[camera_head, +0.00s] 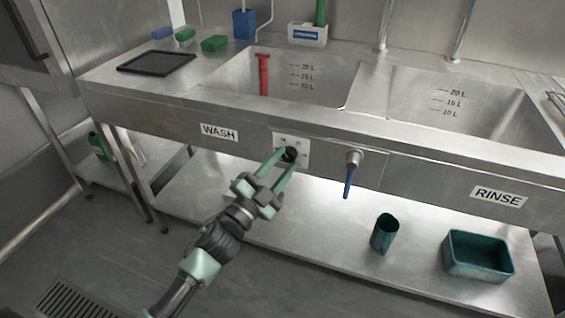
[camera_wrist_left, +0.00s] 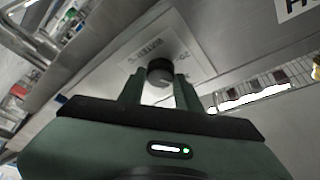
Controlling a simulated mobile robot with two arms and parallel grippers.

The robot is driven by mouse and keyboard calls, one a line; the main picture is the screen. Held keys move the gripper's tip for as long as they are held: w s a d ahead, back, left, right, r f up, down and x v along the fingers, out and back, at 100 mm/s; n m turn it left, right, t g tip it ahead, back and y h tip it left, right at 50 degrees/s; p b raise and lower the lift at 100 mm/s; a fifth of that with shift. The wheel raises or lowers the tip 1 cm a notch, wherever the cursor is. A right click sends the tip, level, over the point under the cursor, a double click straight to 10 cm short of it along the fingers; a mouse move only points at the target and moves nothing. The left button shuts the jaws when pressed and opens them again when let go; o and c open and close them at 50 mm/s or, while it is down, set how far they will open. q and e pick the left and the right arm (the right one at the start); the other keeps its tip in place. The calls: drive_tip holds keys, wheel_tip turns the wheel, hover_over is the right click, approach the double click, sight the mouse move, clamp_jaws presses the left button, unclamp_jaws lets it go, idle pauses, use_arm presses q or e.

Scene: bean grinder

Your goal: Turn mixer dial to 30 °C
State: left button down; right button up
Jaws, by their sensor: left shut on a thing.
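The mixer dial (camera_head: 290,155) is a small black round knob on a pale square plate (camera_head: 303,146) on the front of the sink, right of the WASH label. In the left wrist view the dial (camera_wrist_left: 160,71) sits between the two fingers, with the plate (camera_wrist_left: 158,45) behind it. My left gripper (camera_head: 285,157) is shut on the dial, one green finger on each side; it also shows in the left wrist view (camera_wrist_left: 160,85). The marks on the plate are too small or blurred to read, so the dial's setting cannot be told. My right gripper is not in view.
A tap with a blue lever (camera_head: 349,180) sticks out from the sink front, right of the dial. The lower shelf (camera_head: 320,235) holds a teal jug (camera_head: 385,234) and a teal tub (camera_head: 478,257). The floor before the sink is clear.

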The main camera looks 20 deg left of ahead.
use_arm(q)
drive_tip(key=shift+r, duration=0.1)
drive_tip(key=c, duration=1)
unclamp_jaws()
drive_tip(key=v, duration=0.7)
drive_tip(key=shift+s+a, duration=0.15)
drive_tip(key=shift+s, duration=0.2)
drive_tip(key=shift+f, duration=0.2)
